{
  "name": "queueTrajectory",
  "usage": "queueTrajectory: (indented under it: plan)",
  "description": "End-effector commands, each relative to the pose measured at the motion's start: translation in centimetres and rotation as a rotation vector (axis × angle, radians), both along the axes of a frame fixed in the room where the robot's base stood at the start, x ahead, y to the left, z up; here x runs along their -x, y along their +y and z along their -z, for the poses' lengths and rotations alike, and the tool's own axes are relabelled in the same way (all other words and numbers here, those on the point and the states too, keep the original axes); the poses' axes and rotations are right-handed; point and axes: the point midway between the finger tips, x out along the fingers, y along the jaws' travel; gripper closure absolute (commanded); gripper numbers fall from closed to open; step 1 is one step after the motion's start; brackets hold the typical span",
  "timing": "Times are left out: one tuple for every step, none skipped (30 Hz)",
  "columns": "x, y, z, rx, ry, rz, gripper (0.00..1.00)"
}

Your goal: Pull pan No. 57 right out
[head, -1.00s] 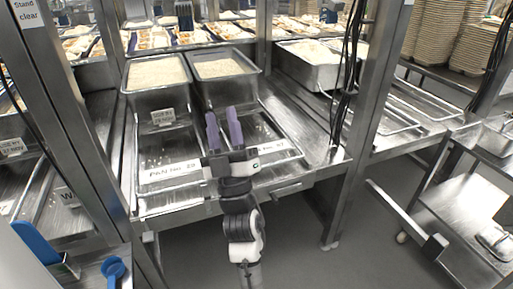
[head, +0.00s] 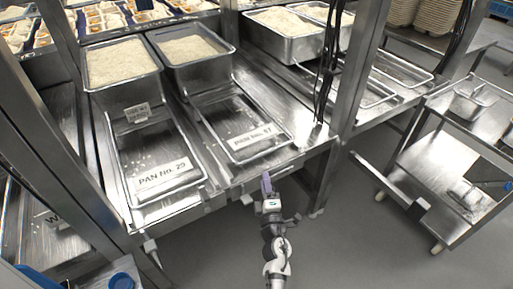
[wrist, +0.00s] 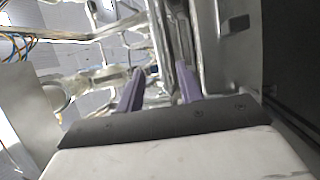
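Pan No. 57 (head: 225,113) is a shallow metal pan with a few rice grains, lying on the steel counter in the head view. Its white label (head: 255,136) is at its front end. My gripper (head: 266,180) is in front of the counter's front edge, below and right of that label, apart from the pan. In the wrist view the two purple fingers (wrist: 158,80) stand apart with nothing clearly held between them. Bright metal shows beyond them, but I cannot tell which part is the pan.
Pan No. 29 (head: 150,157) lies to the left. Deep rice-filled pans (head: 192,58) stand behind. A steel post (head: 358,75) with black cables rises to the right. A steel cart (head: 450,160) stands farther right, with clear floor (head: 345,235) between.

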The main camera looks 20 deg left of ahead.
Motion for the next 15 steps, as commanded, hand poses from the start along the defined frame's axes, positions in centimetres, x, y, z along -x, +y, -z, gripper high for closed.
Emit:
queueTrajectory:
  plan:
    - [-0.7, 0.5, -0.4, -0.002, -0.002, -0.001, 0.64]
    - [-1.1, 0.7, -0.6, -0.002, -0.002, -0.002, 0.64]
    - [-1.7, 1.1, -0.8, -0.003, -0.003, -0.002, 0.64]
    - [-2.2, 1.3, -0.8, -0.003, -0.002, -0.002, 0.64]
    - [-2.7, 1.6, -1.0, -0.003, -0.003, -0.002, 0.64]
    - [-3.4, 2.0, -1.1, -0.003, -0.003, -0.002, 0.64]
    - [-3.9, 2.3, -1.3, -0.004, -0.004, -0.002, 0.64]
    - [-4.3, 2.6, -1.3, -0.003, -0.003, -0.002, 0.64]
    - [-5.0, 2.9, -1.4, -0.003, -0.003, -0.002, 0.64]
    - [-5.5, 3.2, -1.5, -0.003, -0.003, -0.002, 0.64]
    - [-6.0, 3.5, -1.7, -0.003, -0.003, -0.002, 0.64]
    - [-6.7, 3.8, -1.8, -0.005, -0.003, -0.002, 0.64]
    - [-7.1, 4.1, -1.8, -0.004, -0.002, -0.002, 0.64]
    - [-7.6, 4.3, -1.9, -0.004, -0.002, -0.002, 0.64]
    - [-8.1, 4.7, -2.0, -0.004, -0.002, -0.002, 0.64]
